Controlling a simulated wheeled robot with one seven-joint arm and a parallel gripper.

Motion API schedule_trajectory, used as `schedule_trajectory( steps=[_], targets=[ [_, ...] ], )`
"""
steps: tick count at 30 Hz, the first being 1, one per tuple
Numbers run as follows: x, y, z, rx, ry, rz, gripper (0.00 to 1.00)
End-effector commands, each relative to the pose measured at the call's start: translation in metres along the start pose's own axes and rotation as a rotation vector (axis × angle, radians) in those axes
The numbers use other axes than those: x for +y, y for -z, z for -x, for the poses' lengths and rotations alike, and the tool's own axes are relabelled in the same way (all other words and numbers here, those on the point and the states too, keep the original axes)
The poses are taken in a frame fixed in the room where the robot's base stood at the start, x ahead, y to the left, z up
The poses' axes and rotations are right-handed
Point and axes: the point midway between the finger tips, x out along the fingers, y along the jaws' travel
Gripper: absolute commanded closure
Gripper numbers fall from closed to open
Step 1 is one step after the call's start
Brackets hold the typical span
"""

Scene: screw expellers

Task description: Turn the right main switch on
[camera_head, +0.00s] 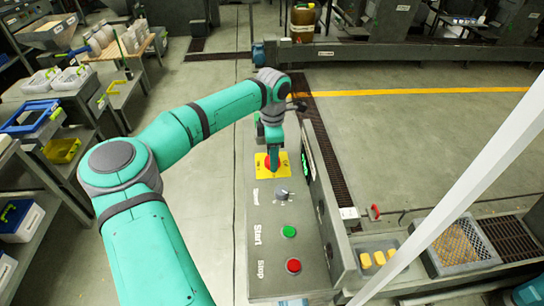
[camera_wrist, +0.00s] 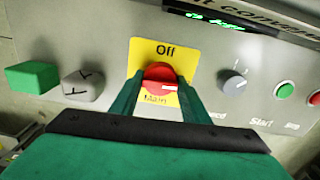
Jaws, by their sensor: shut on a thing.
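The main switch (camera_wrist: 159,77) is a red round knob on a yellow plate (camera_wrist: 143,52) marked "Off" and "Main". In the head view the red knob (camera_head: 267,163) and yellow plate (camera_head: 261,171) sit on the far part of the grey control panel (camera_head: 256,262). My gripper (camera_wrist: 158,84) has one green finger on each side of the red knob and is shut on it. The fingers hide the sides of the plate. I cannot tell the knob's exact turn angle.
On the panel are a grey dial (camera_head: 281,195), a green Start button (camera_head: 289,231) and a red Stop button (camera_head: 293,266). A lit green display (camera_wrist: 213,18) lies behind. A green block (camera_wrist: 30,77) and a light block (camera_wrist: 80,86) show left in the wrist view.

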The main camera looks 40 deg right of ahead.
Motion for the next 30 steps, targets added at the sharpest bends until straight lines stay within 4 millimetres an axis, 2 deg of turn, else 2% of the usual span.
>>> schedule_trajectory(
  steps=[20,21,23,30],
  targets=[
    [0.0021,-0.0006,0.0026,-0.002,-0.007,-0.062,0.81],
    [0.0021,-0.0006,0.0026,-0.002,-0.007,-0.062,0.54],
    [0.0018,-0.0006,0.0024,-0.002,-0.006,-0.062,0.4],
    [0.0009,-0.0003,0.0011,-0.001,-0.003,-0.062,0.4]
  ],
)
